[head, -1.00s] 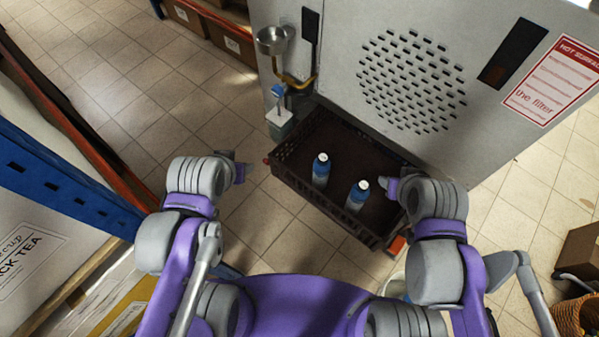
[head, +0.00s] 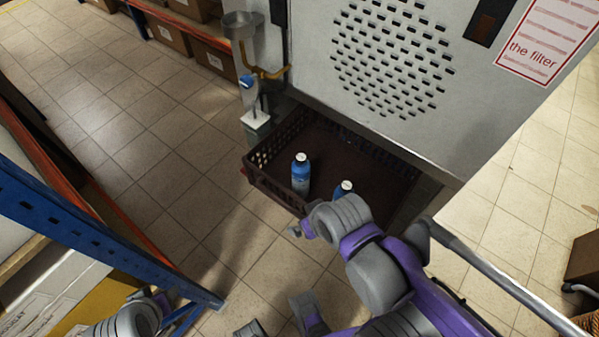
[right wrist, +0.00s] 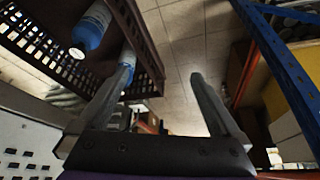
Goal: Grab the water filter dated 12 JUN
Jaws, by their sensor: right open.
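Two blue bottles with white caps stand upright in a dark brown crate (head: 275,192). The left bottle (head: 301,176) is in clear view; the right bottle (head: 343,188) is partly hidden behind my right arm. No date can be read on either. My right gripper (head: 298,231) is just outside the crate's near side, apart from the bottles. In the right wrist view its open, empty fingers (right wrist: 160,80) point ahead, with one bottle (right wrist: 92,28) at upper left and the other (right wrist: 128,58) partly behind the left finger. My left gripper (head: 163,298) is low at lower left, its jaws unclear.
A grey machine with a round vent (head: 390,70) stands behind the crate. A dispenser with a blue top (head: 252,100) is at the crate's left. A blue-and-orange rack (head: 80,215) lines the left edge. The tiled floor (head: 150,150) between is clear.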

